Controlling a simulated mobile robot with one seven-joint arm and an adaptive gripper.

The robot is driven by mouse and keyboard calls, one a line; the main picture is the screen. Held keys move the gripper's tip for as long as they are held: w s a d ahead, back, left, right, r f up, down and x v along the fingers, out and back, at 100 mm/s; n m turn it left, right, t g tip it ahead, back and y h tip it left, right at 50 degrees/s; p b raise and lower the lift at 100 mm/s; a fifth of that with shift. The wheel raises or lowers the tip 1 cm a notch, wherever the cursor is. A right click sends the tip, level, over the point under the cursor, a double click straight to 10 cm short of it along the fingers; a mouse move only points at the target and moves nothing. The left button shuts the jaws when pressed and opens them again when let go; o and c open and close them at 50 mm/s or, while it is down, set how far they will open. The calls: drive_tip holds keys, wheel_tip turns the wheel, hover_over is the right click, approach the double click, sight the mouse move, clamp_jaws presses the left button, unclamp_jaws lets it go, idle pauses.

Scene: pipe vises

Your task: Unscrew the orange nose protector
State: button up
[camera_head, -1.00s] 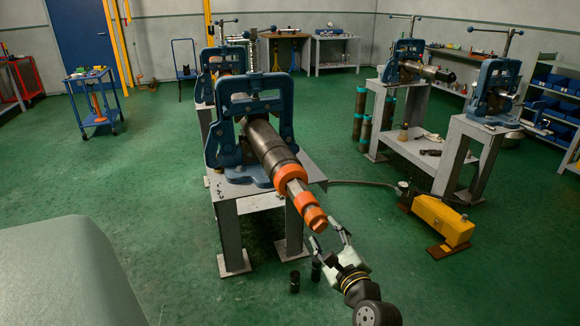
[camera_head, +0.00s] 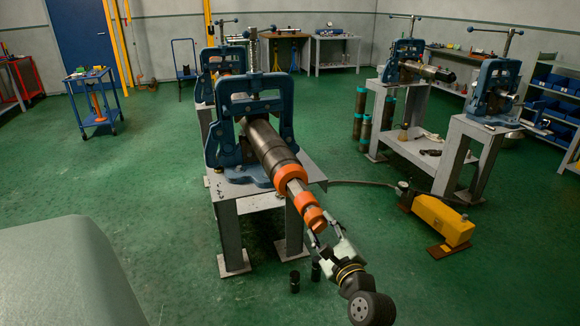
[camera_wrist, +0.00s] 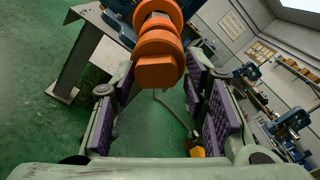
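The orange nose protector (camera_head: 315,217) sits on the front end of the dark pipe (camera_head: 268,143), which is held in the blue vise in the middle. In the wrist view the protector (camera_wrist: 158,62) shows a stepped round end with a smaller, notched tip facing me. My gripper (camera_head: 323,228) is just in front of this end.
An orange collar (camera_head: 288,177) circles the pipe behind a bare metal section. The pipe's blue vise (camera_head: 225,150) stands on a grey metal table (camera_head: 240,207). Small black cylinders (camera_head: 294,281) stand on the floor below. A yellow unit (camera_head: 443,219) sits on the floor at right.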

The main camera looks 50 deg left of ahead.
drive_tip(key=c, duration=0.6)
drive_tip(key=shift+f+n, duration=0.1)
drive_tip(key=shift+n, duration=0.2)
clamp_jaws()
drive_tip(key=n+b, duration=0.2)
drive_tip(key=n, duration=0.1)
drive_tip(key=shift+s+b, duration=0.15)
drive_tip(key=shift+b, duration=0.15)
drive_tip(key=shift+a+n, duration=0.1)
drive_tip(key=shift+n, duration=0.6)
drive_tip(key=shift+b, duration=0.35)
drive_tip(key=shift+s+n+b, duration=0.1)
drive_tip(key=shift+n+b, duration=1.8)
drive_tip(key=shift+n, duration=0.7)
drive_tip(key=shift+n+y+b, duration=0.4)
drive_tip(key=shift+n+b, duration=2.3)
drive_tip(key=shift+n, duration=0.7)
drive_tip(key=shift+n+g+b, duration=0.4)
drive_tip(key=shift+n+b, duration=0.6)
drive_tip(key=shift+n, duration=0.3)
